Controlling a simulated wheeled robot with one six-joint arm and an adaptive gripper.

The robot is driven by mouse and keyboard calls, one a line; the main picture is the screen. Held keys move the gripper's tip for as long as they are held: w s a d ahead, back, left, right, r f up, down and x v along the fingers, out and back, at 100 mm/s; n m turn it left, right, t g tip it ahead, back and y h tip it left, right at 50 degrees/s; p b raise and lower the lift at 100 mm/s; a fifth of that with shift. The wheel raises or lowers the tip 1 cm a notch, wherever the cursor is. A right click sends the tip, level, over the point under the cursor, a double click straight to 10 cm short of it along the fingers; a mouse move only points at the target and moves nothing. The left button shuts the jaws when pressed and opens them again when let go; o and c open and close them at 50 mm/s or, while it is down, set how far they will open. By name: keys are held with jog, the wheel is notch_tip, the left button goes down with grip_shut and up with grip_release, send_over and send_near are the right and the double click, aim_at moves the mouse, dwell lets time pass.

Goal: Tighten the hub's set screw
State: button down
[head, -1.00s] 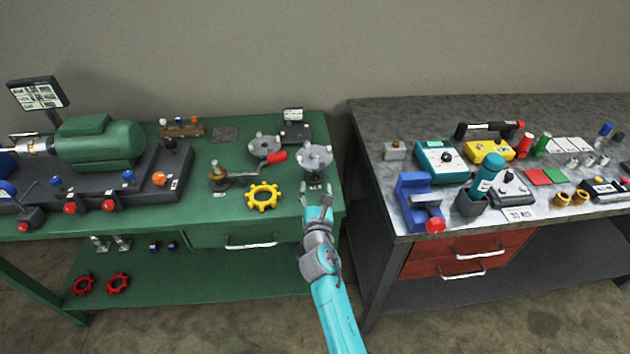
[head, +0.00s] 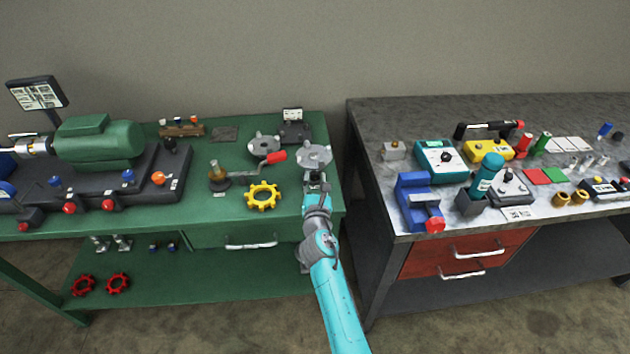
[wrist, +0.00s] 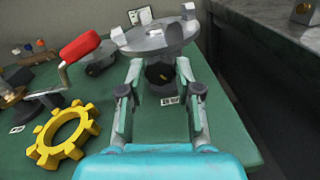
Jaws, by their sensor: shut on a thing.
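A grey metal disc (head: 314,156) with raised tabs stands on a dark mount at the right end of the green bench; it also shows at the top of the wrist view (wrist: 140,40). Under its near edge is a dark, rounded knob-like part (wrist: 162,76), with a dark upright paddle shape (wrist: 174,38) above it. My gripper (wrist: 160,68) has one finger on each side of the dark part and is shut on it. In the head view my gripper (head: 316,186) is just in front of the disc and hides the mount. I cannot make out the set screw itself.
A crank with a red handle (wrist: 80,46) and a yellow gear ring (wrist: 62,133) lie left of my gripper. A second grey disc (head: 263,146) stands behind. The grey workbench (head: 365,135) is to the right, across a narrow gap.

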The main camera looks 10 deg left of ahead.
jog(key=shift+m, duration=0.3)
jog(key=m, duration=0.3)
jog(key=shift+m, duration=0.4)
jog(key=m, duration=0.8)
jog(key=shift+f, duration=0.1)
jog(key=m, duration=0.4)
jog(key=shift+m, duration=0.3)
jog(key=m, duration=0.3)
jog(key=shift+f+m, duration=0.1)
jog(key=shift+m, duration=0.2)
jog(key=m, duration=0.3)
jog(key=shift+m, duration=0.3)
jog(key=m, duration=0.6)
jog(key=shift+f, duration=0.1)
jog(key=shift+m, duration=0.4)
